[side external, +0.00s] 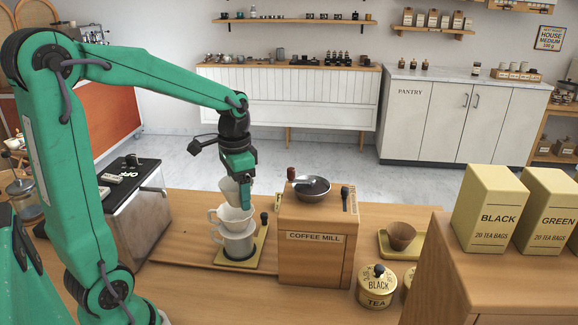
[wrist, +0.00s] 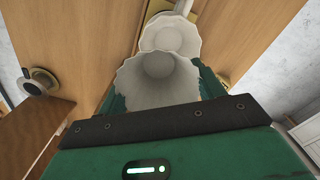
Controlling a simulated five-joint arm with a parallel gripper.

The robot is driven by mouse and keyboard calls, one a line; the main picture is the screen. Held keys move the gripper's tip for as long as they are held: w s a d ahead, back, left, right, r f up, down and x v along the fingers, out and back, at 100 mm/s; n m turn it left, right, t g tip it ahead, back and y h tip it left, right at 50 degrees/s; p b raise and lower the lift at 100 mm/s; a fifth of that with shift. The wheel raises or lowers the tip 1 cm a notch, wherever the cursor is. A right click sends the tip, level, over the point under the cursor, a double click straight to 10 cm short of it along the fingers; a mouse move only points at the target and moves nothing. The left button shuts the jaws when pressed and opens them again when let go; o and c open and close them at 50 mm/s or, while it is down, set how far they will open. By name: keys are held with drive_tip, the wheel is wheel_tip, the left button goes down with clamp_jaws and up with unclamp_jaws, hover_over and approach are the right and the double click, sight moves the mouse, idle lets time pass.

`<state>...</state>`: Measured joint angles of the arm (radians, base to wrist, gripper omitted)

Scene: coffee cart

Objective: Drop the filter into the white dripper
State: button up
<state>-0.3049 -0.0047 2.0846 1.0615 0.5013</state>
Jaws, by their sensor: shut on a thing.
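A white, flared paper filter (side external: 229,189) is held in my gripper (side external: 246,192), whose jaws are shut on it. In the wrist view the open filter (wrist: 158,88) sits between the two green fingers. The white dripper (side external: 232,217) stands directly below the filter, on top of a pale grey cup (side external: 239,244). In the wrist view the dripper's round mouth (wrist: 172,34) shows just beyond the filter, its near side covered by the filter. I cannot tell whether the filter's lower end is inside the dripper's rim.
The wooden coffee mill (side external: 312,257) is close on the right, a dark metal machine (side external: 142,215) on the left. Bare wood lies in front.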

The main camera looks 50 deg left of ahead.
drive_tip(key=o, duration=1)
wheel_tip(320, 180, up, 8)
drive_tip(key=shift+s+d, duration=0.1)
drive_tip(key=shift+d, duration=0.05)
idle(0.6)
drive_tip(key=s+d+f+n+t, duration=0.2)
drive_tip(key=s+d+t, duration=0.3)
drive_tip(key=s+d, duration=0.4)
drive_tip(key=shift+s+d+t, duration=0.3)
drive_tip(key=shift+s+d, duration=0.05)
drive_tip(key=shift+d, duration=0.1)
